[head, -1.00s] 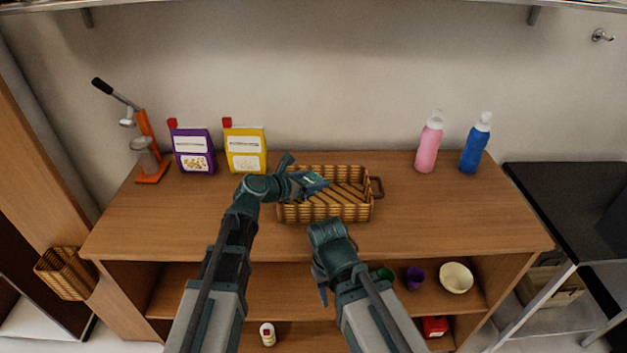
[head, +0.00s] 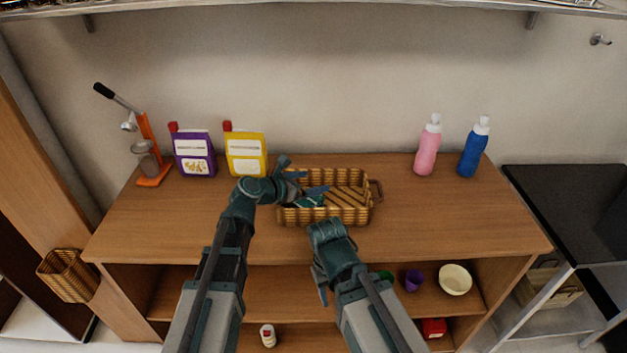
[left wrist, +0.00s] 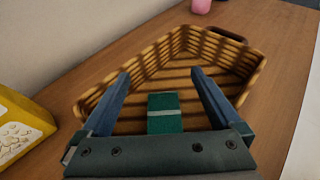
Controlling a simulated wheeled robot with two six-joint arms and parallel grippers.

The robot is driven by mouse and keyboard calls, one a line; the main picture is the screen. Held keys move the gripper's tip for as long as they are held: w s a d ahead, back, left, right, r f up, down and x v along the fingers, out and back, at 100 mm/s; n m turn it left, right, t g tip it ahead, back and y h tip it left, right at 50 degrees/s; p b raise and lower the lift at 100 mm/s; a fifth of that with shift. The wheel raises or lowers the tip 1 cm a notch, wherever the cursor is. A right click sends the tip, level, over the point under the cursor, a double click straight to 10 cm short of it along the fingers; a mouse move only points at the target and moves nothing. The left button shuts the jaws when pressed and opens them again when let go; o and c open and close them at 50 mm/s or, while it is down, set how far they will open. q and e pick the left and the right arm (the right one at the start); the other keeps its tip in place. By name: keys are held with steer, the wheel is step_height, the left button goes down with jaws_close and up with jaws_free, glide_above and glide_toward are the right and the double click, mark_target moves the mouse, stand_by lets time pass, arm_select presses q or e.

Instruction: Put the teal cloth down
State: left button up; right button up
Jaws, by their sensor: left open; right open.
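The teal cloth (left wrist: 165,112) shows as a small folded block with a pale stripe, between the spread fingers of my left gripper (left wrist: 160,82) in the left wrist view. In the head view the cloth (head: 309,201) is low inside the left part of the wicker basket (head: 350,213), partly hidden by my left gripper (head: 304,181). My left gripper is open over that part of the basket. Whether a finger still touches the cloth cannot be told. My right gripper (head: 321,286) is open and empty, hanging in front of the counter's front edge.
The basket stands on a wooden counter (head: 430,225). Purple (head: 195,154) and yellow (head: 246,153) cartons and an orange juicer (head: 150,155) stand at the left. Pink (head: 428,150) and blue (head: 473,152) bottles stand at the back right. The counter's right front is clear.

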arm_select(q)
steer(key=p+v, duration=0.3)
steer(key=v, duration=0.7)
steer(key=shift+s+a, duration=0.3)
